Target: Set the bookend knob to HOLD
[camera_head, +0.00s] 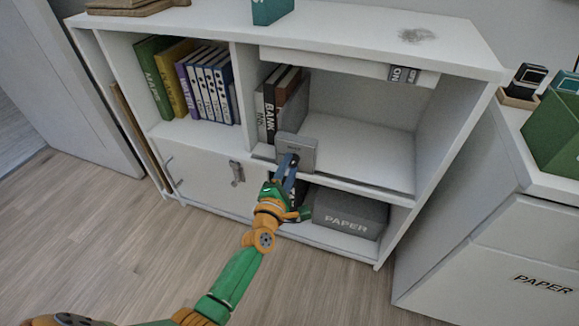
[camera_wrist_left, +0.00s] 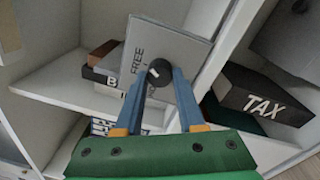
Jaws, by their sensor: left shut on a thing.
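The bookend (camera_head: 305,152) is a grey upright plate on the middle shelf, right of a few books. In the left wrist view the bookend plate (camera_wrist_left: 182,48) looks tilted and carries the word FREE left of a round dark knob (camera_wrist_left: 160,72). More marking below the knob is partly hidden; I cannot read HOLD. My left gripper (camera_head: 291,163) reaches the front of the bookend. In the left wrist view its blue fingers (camera_wrist_left: 160,78) are shut on the knob, one on each side. The knob's pointer direction is not clear. My right gripper is not in view.
Books, one marked BANK (camera_head: 270,108), stand left of the bookend. The shelf board (camera_head: 370,150) to its right is clear. Below is a dark PAPER box (camera_head: 350,212); a TAX box (camera_wrist_left: 262,100) shows in the wrist view. A cabinet door (camera_head: 205,180) is at lower left.

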